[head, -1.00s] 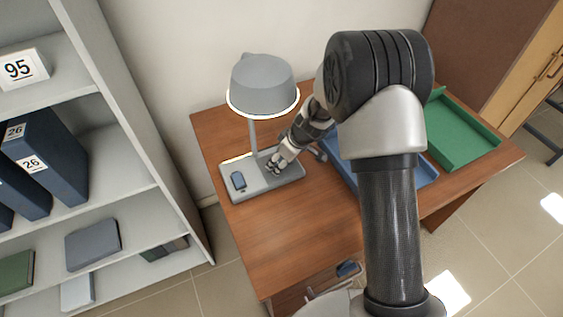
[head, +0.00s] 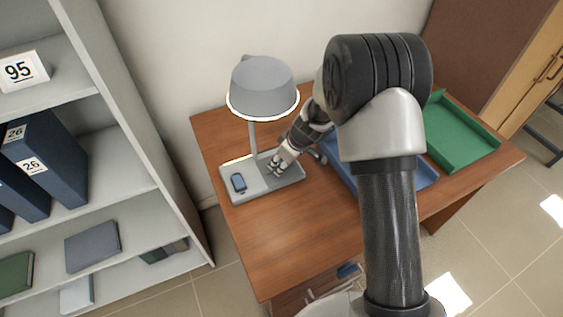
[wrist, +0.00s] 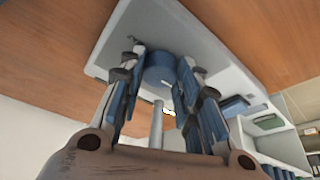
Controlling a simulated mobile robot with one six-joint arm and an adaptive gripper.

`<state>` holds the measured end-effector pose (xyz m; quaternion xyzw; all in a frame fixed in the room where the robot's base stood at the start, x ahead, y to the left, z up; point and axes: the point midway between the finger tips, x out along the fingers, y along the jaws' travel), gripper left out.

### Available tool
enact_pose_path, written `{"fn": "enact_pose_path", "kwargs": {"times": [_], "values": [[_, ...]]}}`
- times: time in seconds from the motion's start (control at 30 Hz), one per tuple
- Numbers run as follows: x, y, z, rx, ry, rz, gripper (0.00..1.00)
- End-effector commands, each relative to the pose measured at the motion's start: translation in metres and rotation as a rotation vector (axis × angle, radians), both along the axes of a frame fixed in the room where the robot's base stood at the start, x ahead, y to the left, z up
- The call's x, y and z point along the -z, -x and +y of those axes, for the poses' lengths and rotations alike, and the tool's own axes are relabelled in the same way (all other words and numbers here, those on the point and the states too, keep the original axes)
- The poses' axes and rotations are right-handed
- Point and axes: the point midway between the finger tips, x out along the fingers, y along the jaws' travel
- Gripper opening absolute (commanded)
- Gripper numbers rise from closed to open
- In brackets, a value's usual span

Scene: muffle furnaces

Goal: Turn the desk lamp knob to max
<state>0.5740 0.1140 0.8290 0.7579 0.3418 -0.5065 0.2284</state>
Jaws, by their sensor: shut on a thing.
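The desk lamp stands on the wooden desk, with a grey shade (head: 262,85) over a flat grey base (head: 258,184). A small blue switch (head: 239,182) sits on the left of the base. My gripper (head: 276,168) is low over the right part of the base. In the wrist view, the round blue knob (wrist: 160,72) sits between the two fingers of my gripper (wrist: 161,78), which are closed on its sides. The knob is hidden by the gripper in the head view. I cannot read its setting.
A blue tray (head: 424,175) and a green tray (head: 463,138) lie on the desk to the right, partly behind my arm. Shelves with binders (head: 50,160) stand at the left. The desk's front left (head: 275,240) is clear.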

Motion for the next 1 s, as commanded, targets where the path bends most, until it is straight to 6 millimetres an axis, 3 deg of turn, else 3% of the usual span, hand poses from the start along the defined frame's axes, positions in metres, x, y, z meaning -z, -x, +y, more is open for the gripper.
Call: {"fn": "enact_pose_path", "kwargs": {"times": [0.23,0.5,0.53,0.8,1.0], "values": [[-0.0005,0.0009,0.0014,0.124,0.000,-0.001,0.07],[-0.0005,0.0004,0.0009,0.135,-0.001,-0.001,0.07],[-0.0005,0.0004,0.0009,0.135,-0.001,-0.001,0.32],[-0.0002,0.0007,0.0009,0.134,0.000,0.000,0.50],[0.0000,0.0008,0.0008,0.134,0.000,0.000,0.51]]}}
